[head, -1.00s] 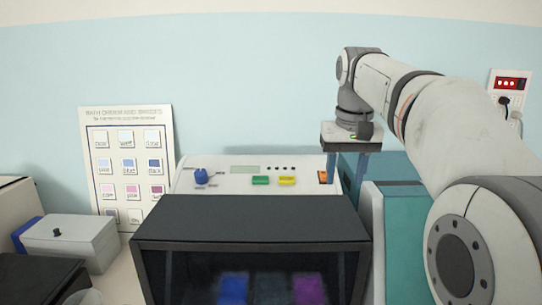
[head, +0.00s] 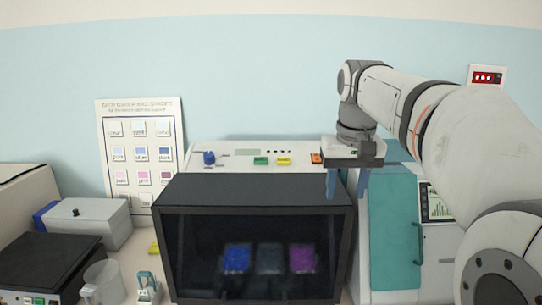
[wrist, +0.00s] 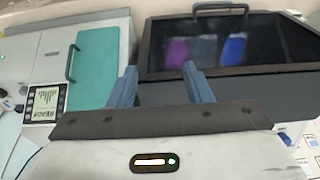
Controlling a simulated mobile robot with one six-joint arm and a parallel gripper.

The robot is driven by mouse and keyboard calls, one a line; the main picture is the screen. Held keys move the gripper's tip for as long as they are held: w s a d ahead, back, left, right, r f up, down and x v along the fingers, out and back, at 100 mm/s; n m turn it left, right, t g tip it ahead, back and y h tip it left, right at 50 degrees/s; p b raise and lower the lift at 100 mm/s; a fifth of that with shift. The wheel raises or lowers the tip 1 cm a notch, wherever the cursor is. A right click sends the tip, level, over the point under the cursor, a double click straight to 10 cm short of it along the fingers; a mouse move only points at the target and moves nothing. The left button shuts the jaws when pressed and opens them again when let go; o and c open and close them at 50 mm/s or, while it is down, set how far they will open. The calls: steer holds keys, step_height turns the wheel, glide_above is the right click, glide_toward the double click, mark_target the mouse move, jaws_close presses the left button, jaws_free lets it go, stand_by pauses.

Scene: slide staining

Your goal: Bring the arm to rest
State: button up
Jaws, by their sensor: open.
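My gripper (head: 347,184) hangs from my arm at the right of the head view, with its fingers pointing down. It is by the right top edge of the dark-fronted staining machine (head: 255,190). In the wrist view my gripper (wrist: 160,85) shows two blue fingers apart with nothing between them. The staining machine's dark window (wrist: 240,40) is to their right, and a teal door (wrist: 95,65) is to their left. Behind the window are blue, dark and purple baths.
A white cabinet with the teal door (head: 395,235) and a small display (head: 438,203) stands at the right. A grey box (head: 88,222), a black-topped device (head: 50,265) and a clear beaker (head: 103,283) are at the left. A chart (head: 142,155) leans on the wall.

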steer(key=s+f+b, duration=0.2)
steer(key=s+f, duration=0.7)
steer(key=f, duration=0.3)
steer(key=s+f+t+b, duration=0.1)
steer(key=s+f+b, duration=0.2)
steer(key=s+f, duration=0.7)
step_height(320, 180, down, 3)
steer(key=shift+r+t, duration=0.2)
steer(key=shift+t, duration=0.1)
steer(key=shift+s, duration=0.1)
steer(key=shift+c, duration=0.3)
